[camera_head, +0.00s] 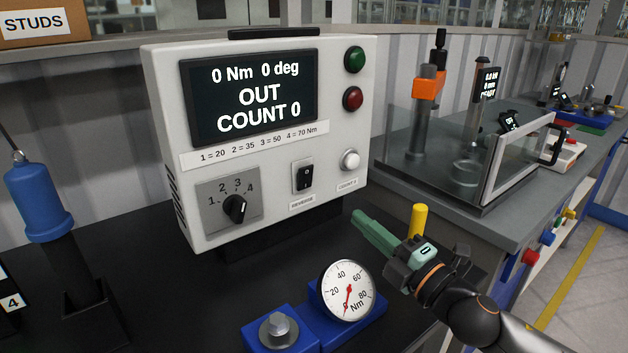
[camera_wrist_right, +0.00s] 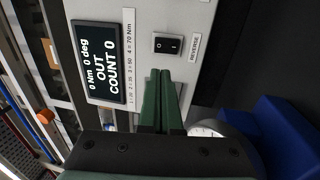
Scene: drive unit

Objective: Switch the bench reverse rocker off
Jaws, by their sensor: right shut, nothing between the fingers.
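The reverse rocker (camera_head: 303,177) is a small black switch in the lower middle of the grey control box (camera_head: 270,60), above a REVERSE label (camera_head: 303,202). It also shows near the top centre of the right wrist view (camera_wrist_right: 167,43), with light marks on it. I cannot tell for sure which half is pressed in. The display (camera_head: 250,98) reads 0 Nm, 0 deg, OUT, COUNT 0. My right gripper (camera_head: 362,220) is shut and empty, its green fingers pointing toward the box, below and right of the rocker and apart from it. My left gripper is not in view.
A torque dial (camera_head: 346,290) on a blue block stands in front of the box. The selector knob (camera_head: 235,209) and white count button (camera_head: 349,161) flank the rocker. A blue tool (camera_head: 40,200) stands at left. A clear-walled fixture (camera_head: 510,160) is on the right bench.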

